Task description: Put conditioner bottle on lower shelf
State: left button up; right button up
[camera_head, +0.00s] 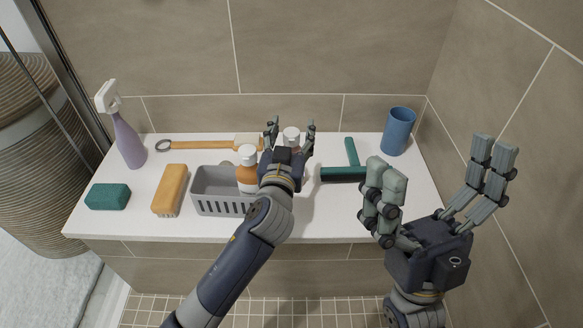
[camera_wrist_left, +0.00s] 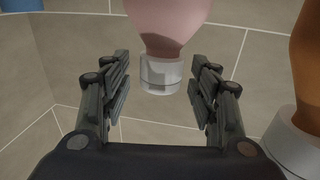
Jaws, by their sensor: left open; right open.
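In the left wrist view the pink bottle (camera_wrist_left: 165,25) appears cap down, between my open fingers with gaps on both sides. My left gripper (camera_head: 291,128) is open around it and hides most of its body in the head view. An orange bottle with a white cap (camera_head: 247,175) stands in the basket; it also shows in the left wrist view (camera_wrist_left: 308,70). No label tells which is conditioner. My right gripper (camera_head: 437,160) is open and empty at the right. I cannot identify a lower shelf.
Tiled walls close the back and right.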

pick_arm(q)
jog(key=shift+c, duration=0.6)
grip_shut()
jog(key=shift+r, duration=0.1)
